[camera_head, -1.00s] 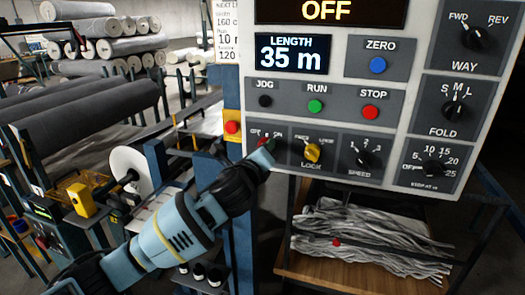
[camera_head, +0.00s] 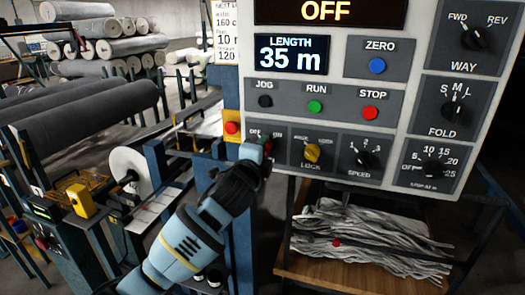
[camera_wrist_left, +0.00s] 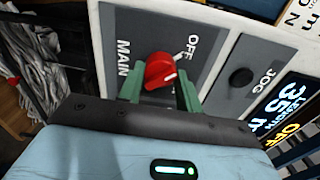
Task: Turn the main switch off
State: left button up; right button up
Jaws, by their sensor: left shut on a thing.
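The main switch is a red knob (camera_wrist_left: 160,72) on a dark plate marked MAIN and OFF in the left wrist view. In the head view my left gripper (camera_head: 258,151) reaches the panel from below left. My right gripper is not in view.
The yellow LOCK knob (camera_head: 312,152) and black SPEED knob (camera_head: 363,158) sit to the right of the switch. A red button (camera_head: 232,128) in a yellow box is close on the left. A wooden table (camera_head: 330,277) with grey strips stands below the panel.

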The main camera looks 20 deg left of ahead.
pick_arm(q)
jog(key=shift+n, duration=0.3)
dwell(0.4)
jog(key=o, duration=1)
jog(key=s, duration=0.7)
jog(key=shift+s+a, duration=0.15)
jog(key=shift+s, duration=0.25)
